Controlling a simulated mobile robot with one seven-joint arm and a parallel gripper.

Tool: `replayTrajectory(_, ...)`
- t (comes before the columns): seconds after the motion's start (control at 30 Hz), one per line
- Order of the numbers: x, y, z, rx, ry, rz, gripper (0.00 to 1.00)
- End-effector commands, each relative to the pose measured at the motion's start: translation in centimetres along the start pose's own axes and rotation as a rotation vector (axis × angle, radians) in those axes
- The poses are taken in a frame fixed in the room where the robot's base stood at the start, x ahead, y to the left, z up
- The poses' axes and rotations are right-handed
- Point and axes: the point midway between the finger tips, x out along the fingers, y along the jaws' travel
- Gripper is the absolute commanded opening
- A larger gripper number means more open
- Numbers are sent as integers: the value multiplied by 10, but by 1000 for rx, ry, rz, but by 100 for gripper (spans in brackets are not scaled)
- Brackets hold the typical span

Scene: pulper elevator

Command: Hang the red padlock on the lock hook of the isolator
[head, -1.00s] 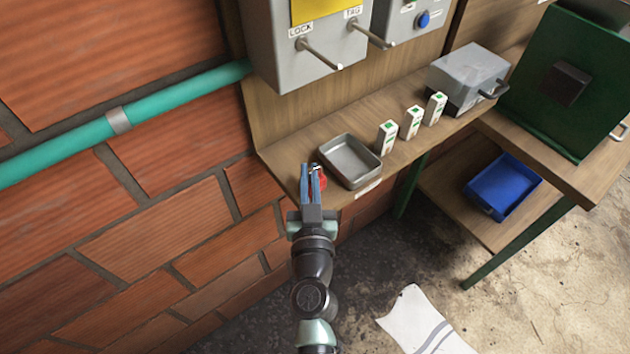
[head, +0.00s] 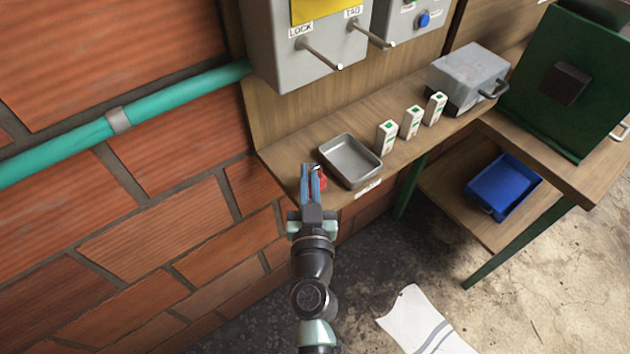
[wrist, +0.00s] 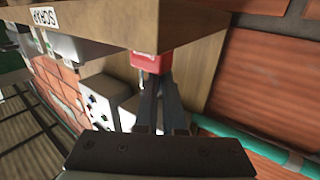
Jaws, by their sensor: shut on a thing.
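The red padlock (head: 322,181) is at my gripper's fingertips, beside the near left end of the wooden shelf. In the wrist view the red padlock body (wrist: 151,61) shows just beyond the fingers. My gripper (head: 311,168) is shut on the padlock, and its fingers partly hide it. The grey isolator box (head: 268,60) is on the wooden back panel above the shelf. Its lock hook (head: 322,55), a straight metal peg under the LOCK label, sticks out above my gripper and apart from it, with nothing hanging on it.
A similar peg (head: 373,34) under the TAG label is to the right. A grey metal tray (head: 342,171) sits on the shelf close to my gripper. Several small white cartons (head: 387,138) and a grey box (head: 464,76) stand farther along. A green pipe (head: 60,140) runs along the brick wall.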

Motion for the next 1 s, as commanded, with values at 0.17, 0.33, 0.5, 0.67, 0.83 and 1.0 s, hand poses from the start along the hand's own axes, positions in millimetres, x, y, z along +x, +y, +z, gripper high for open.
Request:
replayTrajectory(0.17,0,0,0,0,0,0,0)
replayTrajectory(0.33,0,0,0,0,0,0,0)
replayTrajectory(0.5,0,0,-1,0,1,0,0)
replayTrajectory(0.67,0,0,-1,0,1,0,0)
replayTrajectory(0.83,0,0,-6,0,1,0,0)
replayTrajectory(1.0,0,0,-20,0,2,1,0)
